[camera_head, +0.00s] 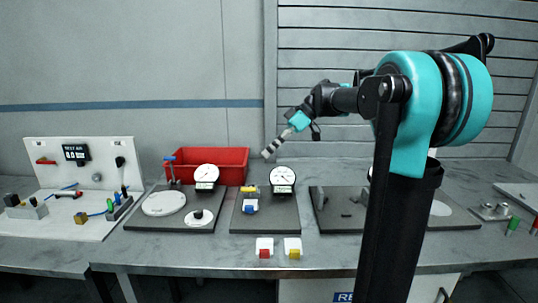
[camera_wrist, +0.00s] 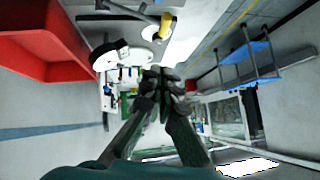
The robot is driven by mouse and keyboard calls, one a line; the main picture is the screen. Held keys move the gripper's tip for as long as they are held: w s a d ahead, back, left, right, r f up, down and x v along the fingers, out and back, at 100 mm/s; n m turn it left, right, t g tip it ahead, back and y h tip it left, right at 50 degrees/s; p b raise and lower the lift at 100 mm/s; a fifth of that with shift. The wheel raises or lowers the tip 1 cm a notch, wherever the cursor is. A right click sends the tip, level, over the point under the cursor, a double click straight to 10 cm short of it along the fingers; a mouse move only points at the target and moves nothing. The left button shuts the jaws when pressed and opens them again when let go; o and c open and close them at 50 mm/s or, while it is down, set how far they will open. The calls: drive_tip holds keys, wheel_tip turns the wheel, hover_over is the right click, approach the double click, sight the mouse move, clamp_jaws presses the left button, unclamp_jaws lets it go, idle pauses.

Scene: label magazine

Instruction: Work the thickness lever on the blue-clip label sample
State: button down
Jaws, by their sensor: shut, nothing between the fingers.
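The blue-clip label sample (camera_head: 250,210) sits on the middle dark plate (camera_head: 275,222), below a yellow-ended part (camera_head: 248,189) that looks like the thickness lever. A round dial gauge (camera_head: 283,176) stands beside it on the same plate. The yellow-ended part also appears at the top of the wrist view (camera_wrist: 166,25). My gripper (camera_head: 267,153) is shut and empty, raised above and behind the plate, apart from the lever. In the wrist view its fingertips (camera_wrist: 163,73) are together. I cannot make out the blue-clip sample in the wrist view.
A red bin (camera_head: 232,154) stands behind the left plate, which holds another dial gauge (camera_head: 206,174) and white discs. Red-clip (camera_head: 264,250) and yellow-clip (camera_head: 293,250) samples lie near the table's front edge. A white test board (camera_head: 85,160) is at left.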

hover_over(248, 189)
drive_tip(key=w+d, duration=0.2)
drive_tip(key=w, duration=0.1)
wheel_tip(248, 189, down, 5)
drive_tip(key=shift+s+f, duration=0.25)
drive_tip(key=shift+f, duration=0.4)
drive_tip(key=shift+s+f, duration=0.2)
drive_tip(key=shift+f, duration=0.45)
drive_tip(key=shift+s+f, duration=0.25)
drive_tip(key=shift+f, duration=0.4)
drive_tip(key=shift+f, duration=0.1)
drive_tip(key=s+f+t, duration=0.1)
drive_tip(key=f, duration=0.1)
drive_tip(key=s+f+n+t, duration=0.1)
drive_tip(key=t, duration=0.1)
drive_tip(key=shift+s+a+f+n, duration=0.1)
drive_tip(key=shift+s+f+n, duration=0.2)
drive_tip(key=shift+s+f, duration=0.1)
drive_tip(key=shift+f+t, duration=0.4)
drive_tip(key=shift+f, duration=0.05)
